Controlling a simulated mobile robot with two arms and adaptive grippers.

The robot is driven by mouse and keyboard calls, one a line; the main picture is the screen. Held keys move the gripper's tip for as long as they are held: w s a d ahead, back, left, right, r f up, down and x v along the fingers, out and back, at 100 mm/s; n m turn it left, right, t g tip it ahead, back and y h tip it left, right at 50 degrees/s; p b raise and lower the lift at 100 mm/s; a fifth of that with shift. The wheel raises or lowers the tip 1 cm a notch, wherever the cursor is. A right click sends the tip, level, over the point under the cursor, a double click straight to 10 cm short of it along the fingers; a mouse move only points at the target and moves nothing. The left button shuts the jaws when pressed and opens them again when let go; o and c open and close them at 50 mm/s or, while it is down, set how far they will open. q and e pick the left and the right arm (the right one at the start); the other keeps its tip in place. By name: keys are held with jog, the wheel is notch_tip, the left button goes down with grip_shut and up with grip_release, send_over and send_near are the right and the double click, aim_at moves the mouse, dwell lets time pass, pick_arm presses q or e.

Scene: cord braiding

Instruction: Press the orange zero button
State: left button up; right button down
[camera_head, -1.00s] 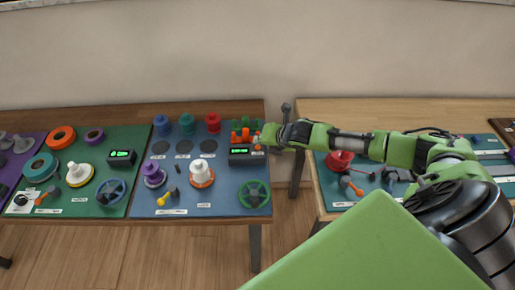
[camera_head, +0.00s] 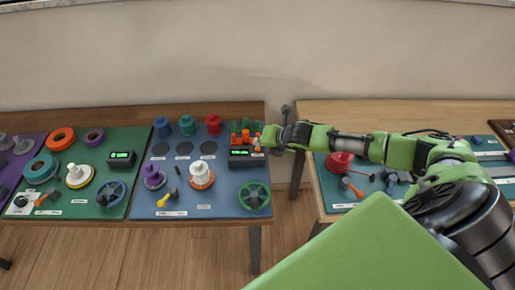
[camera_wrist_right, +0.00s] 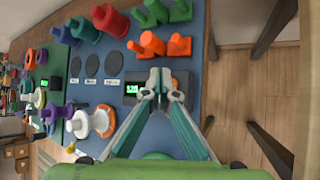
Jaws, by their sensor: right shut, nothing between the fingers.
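A black counter box (camera_head: 240,153) with a lit green display sits at the right edge of the blue board. It also shows in the right wrist view (camera_wrist_right: 132,88). My right gripper (camera_head: 259,144) is shut and empty, with its fingertips right at the box's right end. In the right wrist view the closed fingertips (camera_wrist_right: 161,88) lie over the box just right of the display. The orange zero button is mostly hidden by the fingertips; I cannot tell whether they touch it. My left gripper is not in view.
Orange pegs (camera_wrist_right: 151,43) and green pegs stand just behind the box. A white spool (camera_head: 201,173) and a green handwheel (camera_head: 254,195) are on the same blue board (camera_head: 222,203). A gap separates this table from the right one.

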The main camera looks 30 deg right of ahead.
aim_at(259, 149)
jog(key=shift+f, duration=0.1)
jog(key=shift+f, duration=0.3)
jog(key=shift+f, duration=0.45)
dwell(0.9)
jog(key=shift+r+p, duration=0.85)
notch_tip(259, 149, up, 5)
jog(key=p, duration=0.5)
dwell(0.3)
